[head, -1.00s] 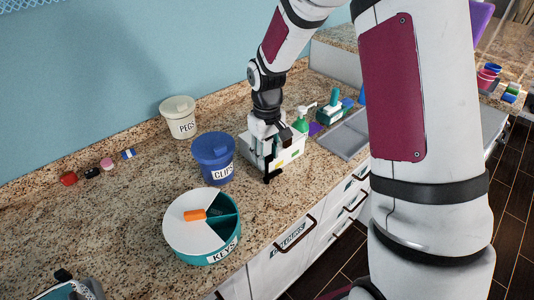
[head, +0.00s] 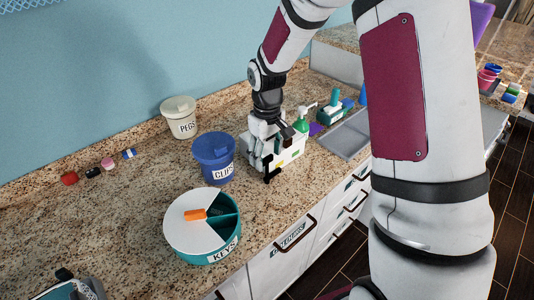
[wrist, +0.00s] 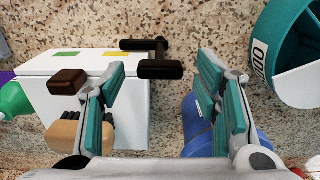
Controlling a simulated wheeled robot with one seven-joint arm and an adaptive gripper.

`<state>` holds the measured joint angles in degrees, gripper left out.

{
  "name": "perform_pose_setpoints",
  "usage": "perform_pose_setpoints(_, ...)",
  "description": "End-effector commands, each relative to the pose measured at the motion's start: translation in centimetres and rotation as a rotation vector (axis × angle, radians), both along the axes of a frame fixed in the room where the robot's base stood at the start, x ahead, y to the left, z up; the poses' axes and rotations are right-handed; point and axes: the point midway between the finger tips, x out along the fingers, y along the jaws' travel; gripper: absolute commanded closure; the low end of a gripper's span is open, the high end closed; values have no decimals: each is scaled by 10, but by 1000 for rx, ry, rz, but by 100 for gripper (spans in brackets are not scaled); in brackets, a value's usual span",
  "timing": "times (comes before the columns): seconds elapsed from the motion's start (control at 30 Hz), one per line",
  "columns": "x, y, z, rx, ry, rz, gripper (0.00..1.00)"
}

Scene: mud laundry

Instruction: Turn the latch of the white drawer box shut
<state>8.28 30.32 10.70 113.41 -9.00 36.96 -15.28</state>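The white drawer box (head: 289,153) stands on the counter right of the blue clips bin. Its top bears green and yellow stickers and shows in the wrist view (wrist: 40,72), with a brown knob (wrist: 68,82) on one face. The black latch (head: 271,174) sticks out from the box's near end. In the wrist view the latch (wrist: 160,69) is a cranked black piece whose end bar lies near the gap between my fingertips. My gripper (wrist: 160,82) is open, its teal-padded fingers apart, with the left finger overlapping the box in view. I cannot tell whether either finger touches the latch.
The blue clips bin (head: 212,160) stands close left of my gripper. The round keys container (head: 190,232) is nearer, and the pegs bin (head: 180,121) is behind. A green bottle (head: 301,124) stands beyond the box. Counter at the left (head: 90,215) is mostly clear.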

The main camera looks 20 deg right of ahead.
Motion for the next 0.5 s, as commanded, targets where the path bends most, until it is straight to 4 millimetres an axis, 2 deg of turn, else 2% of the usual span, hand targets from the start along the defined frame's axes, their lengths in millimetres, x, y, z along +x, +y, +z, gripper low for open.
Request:
perform_pose_setpoints(0.27,0,0,5,0,-1,-2,43)
perform_pose_setpoints(0.37,0,0,17,0,-2,-3,43)
perform_pose_setpoints(0.5,1,-1,45,-1,-5,-2,43)
